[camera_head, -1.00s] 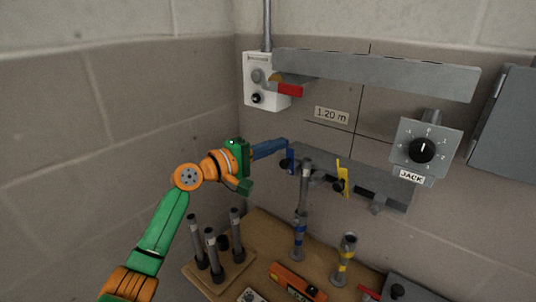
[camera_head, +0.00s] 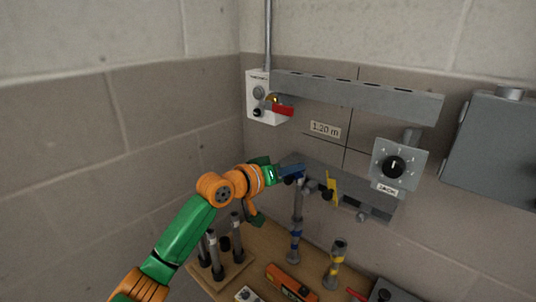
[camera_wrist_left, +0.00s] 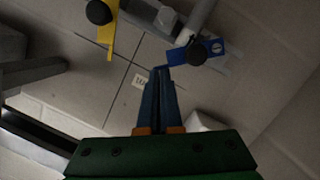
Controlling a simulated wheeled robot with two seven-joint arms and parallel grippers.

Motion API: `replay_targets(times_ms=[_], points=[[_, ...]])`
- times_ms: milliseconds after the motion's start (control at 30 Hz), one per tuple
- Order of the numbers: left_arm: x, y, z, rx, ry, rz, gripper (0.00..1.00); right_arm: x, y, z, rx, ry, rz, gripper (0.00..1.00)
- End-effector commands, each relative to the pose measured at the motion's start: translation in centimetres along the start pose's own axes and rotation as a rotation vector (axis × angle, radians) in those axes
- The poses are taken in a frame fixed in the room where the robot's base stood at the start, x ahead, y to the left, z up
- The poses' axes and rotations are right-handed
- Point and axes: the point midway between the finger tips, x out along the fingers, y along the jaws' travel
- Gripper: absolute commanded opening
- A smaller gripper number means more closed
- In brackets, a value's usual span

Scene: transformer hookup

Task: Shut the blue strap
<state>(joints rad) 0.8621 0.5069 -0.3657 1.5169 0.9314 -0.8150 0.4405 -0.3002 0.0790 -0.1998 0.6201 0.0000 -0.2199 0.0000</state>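The blue strap (camera_wrist_left: 178,57) is a short flat plate with a black knob, beside a grey tube (camera_wrist_left: 199,16) in the left wrist view. It lies slanted there. In the head view the strap is small and partly hidden by my fingers, and I cannot tell whether it lies across the tube. My left gripper (camera_wrist_left: 162,70) has its blue fingertips together, just below the strap's left end. I cannot tell whether they touch it. In the head view the left gripper (camera_head: 291,170) is at the left end of the lower grey rail. My right gripper is not in view.
A yellow strap (camera_head: 332,188) stands on the rail to the right. A jack dial box (camera_head: 398,165) and a long upper rail (camera_head: 350,92) are on the wall. Below, a wooden bench (camera_head: 263,238) carries upright tubes and an orange tool (camera_head: 290,283).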

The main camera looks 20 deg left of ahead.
Motion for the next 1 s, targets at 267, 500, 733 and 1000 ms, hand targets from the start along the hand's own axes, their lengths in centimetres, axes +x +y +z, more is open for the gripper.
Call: replay_targets(times_ms=[267, 500, 733, 1000], points=[[0.3, 0.5, 1.4, 0.22, -0.002, -0.054, 0.0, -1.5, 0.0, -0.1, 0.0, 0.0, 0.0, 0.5], [0.6, 0.4, 2.4, 0.335, 0.0, -0.084, 0.0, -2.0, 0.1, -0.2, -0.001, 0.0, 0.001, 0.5], [0.8, 0.3, 3.0, 0.331, 0.0, -0.083, 0.0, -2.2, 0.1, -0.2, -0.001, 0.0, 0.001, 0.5], [0.8, 0.3, 3.2, 0.331, 0.001, -0.083, 0.0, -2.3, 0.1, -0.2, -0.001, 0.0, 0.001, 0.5]])
